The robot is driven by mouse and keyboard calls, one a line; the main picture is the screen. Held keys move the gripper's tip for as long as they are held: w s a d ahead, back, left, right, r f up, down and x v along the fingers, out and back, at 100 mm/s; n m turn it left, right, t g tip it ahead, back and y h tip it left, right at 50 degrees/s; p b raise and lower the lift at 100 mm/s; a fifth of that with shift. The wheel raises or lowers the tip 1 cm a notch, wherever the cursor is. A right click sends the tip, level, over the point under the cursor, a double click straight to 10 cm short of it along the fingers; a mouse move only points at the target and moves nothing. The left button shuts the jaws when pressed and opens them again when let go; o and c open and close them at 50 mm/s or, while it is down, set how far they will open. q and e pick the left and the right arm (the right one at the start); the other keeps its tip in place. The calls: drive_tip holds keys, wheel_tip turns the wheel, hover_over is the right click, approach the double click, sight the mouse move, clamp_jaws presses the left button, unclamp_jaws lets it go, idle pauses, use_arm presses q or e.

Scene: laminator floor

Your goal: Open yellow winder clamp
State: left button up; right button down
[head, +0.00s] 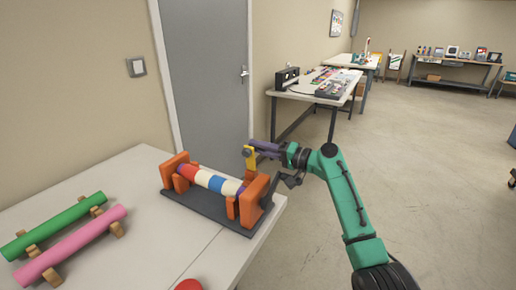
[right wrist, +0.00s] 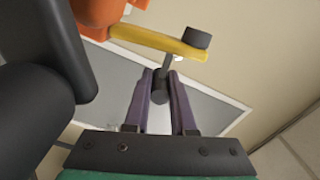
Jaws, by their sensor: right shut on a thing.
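The winder (head: 213,214) stands on the table, with orange end blocks on a dark base and a striped roll (head: 208,181) lying between them. Its yellow clamp (head: 250,159) stands upright above the right orange block. In the right wrist view the clamp is a yellow bar (right wrist: 160,39) running from the orange part to a dark round end. A grey rod leads from it to a dark cylindrical handle (right wrist: 160,88). My right gripper (head: 254,147) has its purple fingers (right wrist: 162,82) shut on this handle. My left gripper is not in view.
A green roll (head: 55,225) and a pink roll (head: 75,243) lie on wooden supports on the white table (head: 140,165). A red round thing (head: 188,285) is at the front edge. A grey door (head: 205,75) is behind, and open floor lies to the right.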

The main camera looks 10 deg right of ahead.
idle(0.3)
drive_tip(key=c, duration=0.8)
unclamp_jaws()
drive_tip(key=shift+d, duration=0.1)
drive_tip(key=shift+o, duration=0.2)
drive_tip(key=b+v, duration=0.2)
drive_tip(key=v, duration=1.2)
drive_tip(key=shift+d+b, duration=0.2)
drive_tip(key=shift+b, duration=0.15)
drive_tip(key=shift+s+f, duration=0.1)
